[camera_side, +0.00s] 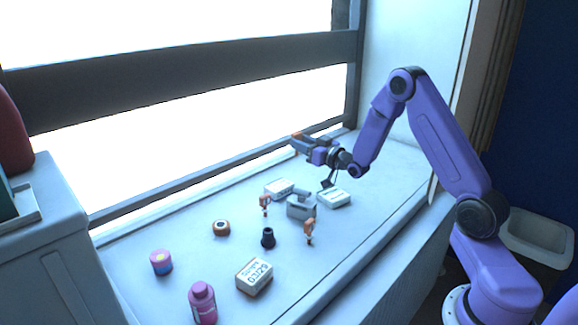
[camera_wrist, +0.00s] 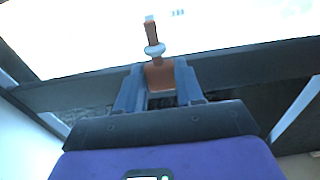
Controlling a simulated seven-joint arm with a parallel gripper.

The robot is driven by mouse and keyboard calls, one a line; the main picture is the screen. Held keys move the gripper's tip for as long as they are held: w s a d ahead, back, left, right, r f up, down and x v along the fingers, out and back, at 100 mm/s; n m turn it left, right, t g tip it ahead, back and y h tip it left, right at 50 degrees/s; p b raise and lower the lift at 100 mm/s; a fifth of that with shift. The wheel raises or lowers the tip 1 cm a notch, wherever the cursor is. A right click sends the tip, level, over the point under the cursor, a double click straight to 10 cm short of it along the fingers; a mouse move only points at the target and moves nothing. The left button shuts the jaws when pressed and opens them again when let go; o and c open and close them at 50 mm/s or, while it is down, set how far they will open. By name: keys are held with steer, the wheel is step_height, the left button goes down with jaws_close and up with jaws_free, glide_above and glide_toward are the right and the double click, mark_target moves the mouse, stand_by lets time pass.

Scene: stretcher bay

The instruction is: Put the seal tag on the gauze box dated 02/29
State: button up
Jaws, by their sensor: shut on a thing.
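My gripper (camera_wrist: 160,82) is shut on an orange tag-like piece (camera_wrist: 155,50) with a pale ring round its middle, apparently a seal tag. In the side view my gripper (camera_side: 304,142) is raised above the far part of the sill, near the window, clear of the boxes. Two more white boxes, one back left (camera_side: 279,188) and one back right (camera_side: 335,199), have print too small to read.
Two small orange pieces, one left (camera_side: 264,206) and one right (camera_side: 310,231), stand by a grey block (camera_side: 300,206). A dark cup-like piece (camera_side: 268,237), brown roll (camera_side: 221,228), pink-blue jar (camera_side: 161,262) and pink bottle (camera_side: 202,303) stand around. The right front sill is clear.

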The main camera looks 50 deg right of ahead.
steer(key=shift+w+d+f, duration=0.35)
steer(key=shift+w+f, duration=0.85)
steer(key=shift+f, duration=0.5)
steer(key=shift+w+d+f, duration=0.3)
steer(key=shift+w+f, duration=0.95)
steer(key=shift+f, duration=0.4)
steer(key=shift+w+d+f, duration=0.35)
steer(key=shift+w+f, duration=0.85)
steer(key=shift+f, duration=0.5)
steer(key=shift+f, duration=0.6)
steer(key=o, duration=1.1)
